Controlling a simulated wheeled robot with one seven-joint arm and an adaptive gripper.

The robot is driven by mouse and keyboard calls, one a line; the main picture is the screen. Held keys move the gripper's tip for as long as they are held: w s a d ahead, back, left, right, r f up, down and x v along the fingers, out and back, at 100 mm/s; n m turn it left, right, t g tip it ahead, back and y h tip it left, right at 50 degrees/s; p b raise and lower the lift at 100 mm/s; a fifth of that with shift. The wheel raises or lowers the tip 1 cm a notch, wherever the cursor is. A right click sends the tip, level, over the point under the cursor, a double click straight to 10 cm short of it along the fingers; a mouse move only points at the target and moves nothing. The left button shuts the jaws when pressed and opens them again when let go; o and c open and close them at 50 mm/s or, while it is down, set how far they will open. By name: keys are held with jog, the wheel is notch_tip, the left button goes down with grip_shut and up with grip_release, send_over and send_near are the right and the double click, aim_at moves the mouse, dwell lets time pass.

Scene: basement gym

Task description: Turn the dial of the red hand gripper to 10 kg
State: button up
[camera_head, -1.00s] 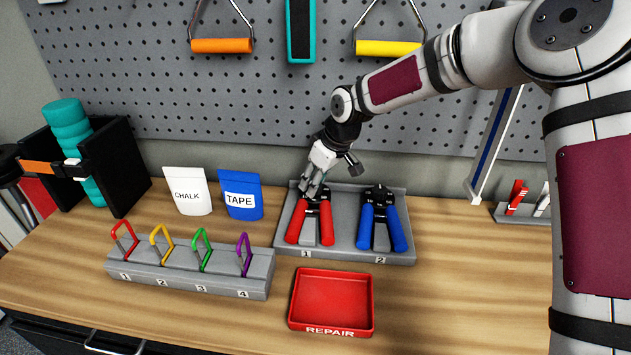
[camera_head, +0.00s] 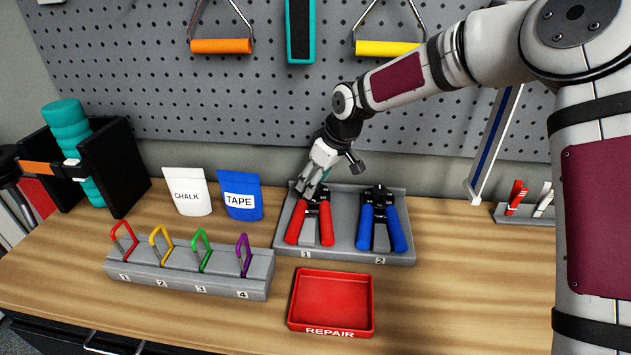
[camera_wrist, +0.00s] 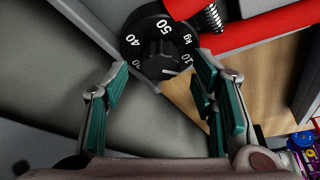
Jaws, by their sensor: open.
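The red hand gripper (camera_head: 325,226) lies in slot 1 of a grey tray (camera_head: 283,230), with its handles towards the front. Its black dial (camera_wrist: 132,37) shows in the wrist view with the marks 50, 40, kg, 10 and 20 around a central knob (camera_wrist: 158,52). A pale pointer line on the knob lies towards the lower right, near the 10 side. My gripper (camera_wrist: 160,92) is open, its teal-padded fingers apart on either side below the dial. In the head view my gripper (camera_head: 309,188) is at the top end of the red hand gripper and hides its dial.
A blue hand gripper (camera_head: 366,228) lies in slot 2, close on the right. A red REPAIR tray (camera_head: 330,332) and a rack of coloured clips (camera_head: 190,282) stand in front. CHALK (camera_head: 188,192) and TAPE (camera_head: 240,197) pouches stand left. The pegboard (camera_head: 250,95) rises behind.

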jog(key=v, duration=1.1)
jog(key=shift+s+d, duration=0.1)
jog(key=shift+s, duration=0.05)
dwell(1.7)
